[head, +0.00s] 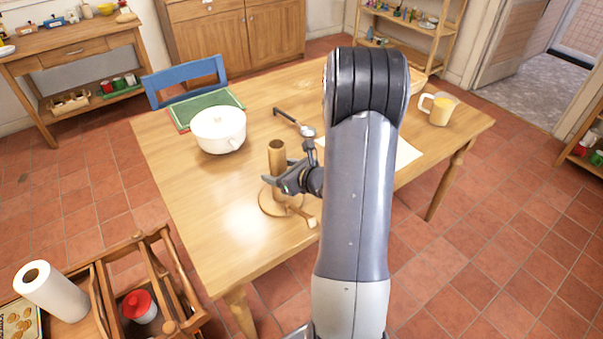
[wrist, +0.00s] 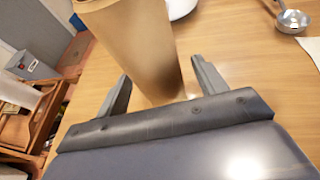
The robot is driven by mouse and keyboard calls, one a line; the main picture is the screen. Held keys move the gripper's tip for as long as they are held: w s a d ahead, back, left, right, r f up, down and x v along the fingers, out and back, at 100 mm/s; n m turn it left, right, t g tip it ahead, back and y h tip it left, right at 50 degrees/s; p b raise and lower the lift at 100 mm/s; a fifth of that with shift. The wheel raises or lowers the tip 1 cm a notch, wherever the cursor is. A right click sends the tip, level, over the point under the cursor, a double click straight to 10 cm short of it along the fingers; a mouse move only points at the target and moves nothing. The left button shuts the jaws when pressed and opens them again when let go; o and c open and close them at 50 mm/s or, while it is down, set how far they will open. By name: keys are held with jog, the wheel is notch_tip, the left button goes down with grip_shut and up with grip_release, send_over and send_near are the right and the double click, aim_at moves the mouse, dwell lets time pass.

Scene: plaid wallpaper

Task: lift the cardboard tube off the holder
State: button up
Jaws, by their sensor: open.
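The brown cardboard tube (head: 277,153) stands upright on the round wooden base of the holder (head: 270,207) on the table. In the wrist view the tube (wrist: 130,45) rises between the two fingers of my gripper (wrist: 160,85). My gripper also shows in the head view (head: 283,184), at the tube's lower half. Its fingers are open, one on each side of the tube, with a gap visible to the right finger. The holder's post is hidden inside the tube.
A white pot (head: 219,130) stands behind the tube on the left. A ladle (head: 305,130) lies behind it. A wooden utensil (head: 300,213) lies by the base. Bare table lies to the left.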

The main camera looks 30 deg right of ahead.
jog(key=shift+w+a+f, duration=0.15)
jog(key=shift+w+f, duration=0.15)
jog(key=shift+w, duration=0.35)
jog(key=shift+c, duration=0.2)
jog(key=c, duration=1)
notch_tip(320, 180, up, 20)
jog(key=p, duration=1.3)
jog(key=shift+p, duration=0.35)
